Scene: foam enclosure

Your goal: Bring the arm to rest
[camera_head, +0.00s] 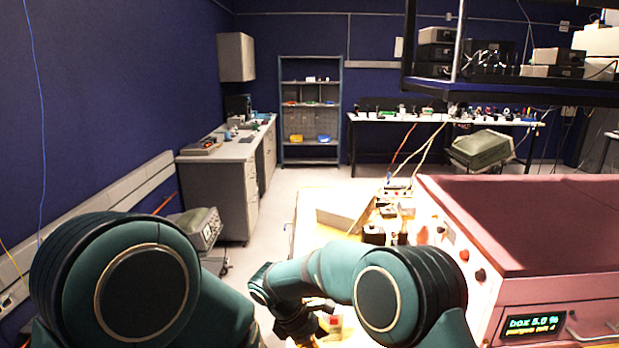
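My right arm (385,295) is bent, and its forearm crosses leftward in the lower middle of the head view. The dark end of that arm, with my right gripper (298,326), hangs low over the bright work surface near the bottom edge. Its fingers are too dark and cut off to show open or shut. My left arm (150,290) fills the lower left, with only its large teal joint and upper link showing. My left gripper is out of view. A small red and white item (335,321) lies close beside the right gripper.
A pink enclosure (540,225) with a lit display (533,325) stands close on the right. A bright bench (308,228) with small dark parts lies ahead. Grey cabinets (220,185), a shelf rack (310,110) and a cart (200,230) stand further back.

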